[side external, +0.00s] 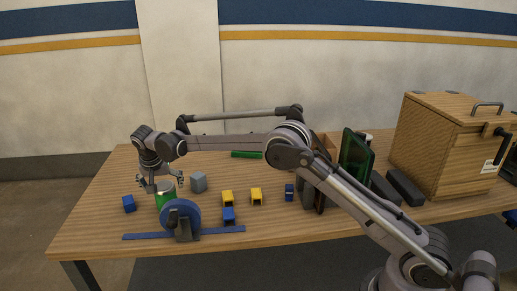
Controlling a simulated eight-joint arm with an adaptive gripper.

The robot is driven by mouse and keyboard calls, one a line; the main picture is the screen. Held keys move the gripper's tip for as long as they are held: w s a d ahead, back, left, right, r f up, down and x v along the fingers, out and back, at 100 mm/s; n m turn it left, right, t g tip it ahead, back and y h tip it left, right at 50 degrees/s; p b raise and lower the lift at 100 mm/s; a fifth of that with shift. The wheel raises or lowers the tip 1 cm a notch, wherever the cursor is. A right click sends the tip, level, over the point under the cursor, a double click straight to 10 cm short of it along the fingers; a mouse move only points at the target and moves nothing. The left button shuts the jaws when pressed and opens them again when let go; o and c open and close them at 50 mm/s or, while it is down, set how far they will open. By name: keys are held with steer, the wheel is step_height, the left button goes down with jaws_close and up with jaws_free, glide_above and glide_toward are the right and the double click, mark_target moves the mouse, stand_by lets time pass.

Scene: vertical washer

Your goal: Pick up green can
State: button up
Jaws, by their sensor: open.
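The green can (166,192) stands upright on the table at the left, with a pale top. The blue wheel in front hides its lower part. My gripper (162,182) points down at the can from above. Its fingers are open and appear to be on either side of the can's upper part. I cannot tell whether they touch it.
A blue wheel (180,217) on a stand with a blue strip is just in front of the can. A grey cube (198,182) is close on the right, a blue block (129,204) on the left. Yellow and blue blocks (256,196) lie right. A wooden box (440,145) stands far right.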

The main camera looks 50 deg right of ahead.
steer(key=x, duration=0.5)
steer(key=shift+w+a+r, duration=0.1)
steer(key=shift+w, duration=0.05)
steer(key=c, duration=1.6)
